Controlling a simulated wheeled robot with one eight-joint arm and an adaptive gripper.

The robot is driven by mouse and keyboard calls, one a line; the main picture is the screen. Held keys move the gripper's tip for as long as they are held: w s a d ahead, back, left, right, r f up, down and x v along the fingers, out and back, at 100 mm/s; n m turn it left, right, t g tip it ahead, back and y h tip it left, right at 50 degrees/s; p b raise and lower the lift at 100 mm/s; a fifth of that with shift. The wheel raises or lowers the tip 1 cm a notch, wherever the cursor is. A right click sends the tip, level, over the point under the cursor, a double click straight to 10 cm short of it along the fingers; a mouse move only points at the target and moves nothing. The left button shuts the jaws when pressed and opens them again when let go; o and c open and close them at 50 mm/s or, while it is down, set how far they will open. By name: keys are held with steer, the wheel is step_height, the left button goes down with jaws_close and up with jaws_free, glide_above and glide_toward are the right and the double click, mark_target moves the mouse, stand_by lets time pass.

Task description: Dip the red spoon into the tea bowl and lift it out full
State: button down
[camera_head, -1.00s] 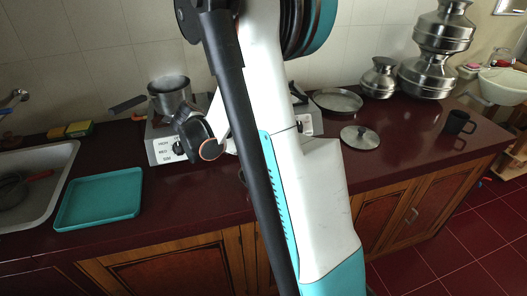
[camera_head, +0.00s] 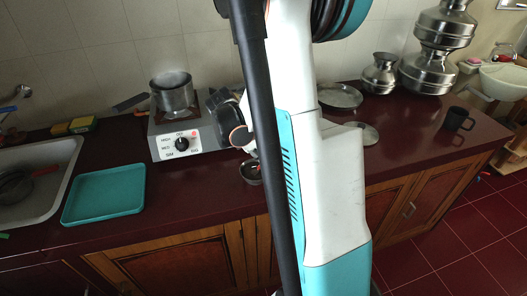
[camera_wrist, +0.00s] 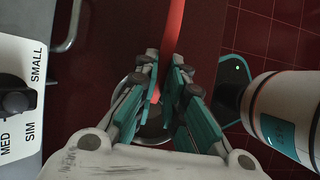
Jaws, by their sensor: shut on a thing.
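The red spoon (camera_wrist: 174,28) is held between the two teal fingers of my gripper (camera_wrist: 164,66) in the wrist view. Its handle runs up past the fingertips, and a short red part shows lower down between the fingers, over the bowl. The tea bowl (camera_wrist: 152,141) is a small round metal bowl under my gripper, largely hidden by the fingers. In the head view the bowl (camera_head: 247,178) stands on the counter right of the stove, partly behind my arm, with a bit of red at it. I cannot tell whether the spoon's tip is in the tea.
The stove (camera_head: 160,150) with a pot (camera_head: 173,97) stands close left of the bowl. A teal tray (camera_head: 103,197) and a sink (camera_head: 70,160) lie farther left. To the right are a metal plate (camera_head: 340,96), stacked metal pots (camera_head: 427,73) and a dark mug (camera_head: 455,120).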

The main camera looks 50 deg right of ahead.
steer(key=shift+s+d+f+t+y+p, duration=0.1)
steer(key=shift+s+d+t+y+p, duration=0.15)
steer(key=shift+y, duration=0.2)
steer(key=shift+d+t+y+p, duration=0.15)
steer(key=shift+t+y+p, duration=0.05)
steer(key=shift+t+y, duration=0.2)
steer(key=shift+s+d+r+t+y+p, duration=0.1)
steer(key=shift+s+d+t+y+p, duration=0.1)
steer(key=shift+t+y, duration=0.3)
steer(key=shift+s+d+r+t+y+p, duration=0.15)
steer(key=shift+d+t+y, duration=0.1)
steer(key=shift+y, duration=0.4)
steer(key=shift+w+r+p, duration=0.1)
steer(key=shift+r+p, duration=0.45)
steer(key=shift+r, duration=0.15)
steer(key=shift+d+r+y, duration=0.1)
steer(key=shift+r+y, duration=0.2)
steer(key=shift+r, duration=0.1)
steer(key=shift+h, duration=0.6)
steer(key=shift+g, duration=0.3)
